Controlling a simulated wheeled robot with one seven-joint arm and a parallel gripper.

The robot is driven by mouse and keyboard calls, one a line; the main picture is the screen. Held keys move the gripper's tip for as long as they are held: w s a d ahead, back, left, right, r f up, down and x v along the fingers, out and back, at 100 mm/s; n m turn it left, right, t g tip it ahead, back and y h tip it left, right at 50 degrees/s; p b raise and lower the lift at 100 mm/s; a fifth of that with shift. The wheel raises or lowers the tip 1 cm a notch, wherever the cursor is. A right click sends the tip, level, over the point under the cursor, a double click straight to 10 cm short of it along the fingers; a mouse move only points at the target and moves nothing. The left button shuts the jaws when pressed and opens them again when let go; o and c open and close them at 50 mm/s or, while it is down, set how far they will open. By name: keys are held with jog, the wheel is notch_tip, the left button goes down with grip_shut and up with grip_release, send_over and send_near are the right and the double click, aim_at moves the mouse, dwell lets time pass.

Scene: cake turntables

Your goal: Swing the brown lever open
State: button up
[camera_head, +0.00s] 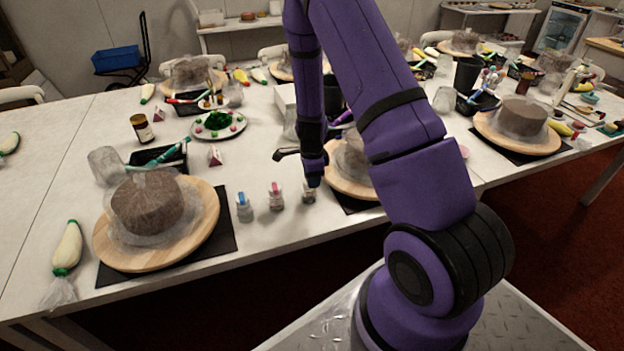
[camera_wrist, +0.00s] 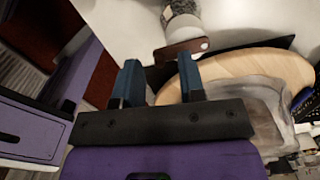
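The brown lever (camera_wrist: 180,51) shows in the wrist view as a flat brown piece with a pale rounded part beside it. It is at a small clear-and-white jar (camera_wrist: 183,27), just beyond my fingertips. My gripper (camera_wrist: 160,78) is open, its two blue fingers apart with nothing between them. The lever lies ahead of the gap, nearer the right finger; whether they touch is unclear. In the head view, a small bottle (camera_head: 309,195) stands by the lower end of my arm, partly hidden. The lever is too small to make out there.
Bottles with a blue top (camera_head: 244,208) and a red top (camera_head: 275,197) stand to the left. A round wooden turntable (camera_head: 345,184) with a wrapped cake is close on the right, partly behind my arm. Another turntable (camera_head: 120,258) is at left.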

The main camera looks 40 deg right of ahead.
jog(key=shift+f, duration=0.35)
jog(key=shift+c, duration=0.5)
grip_shut()
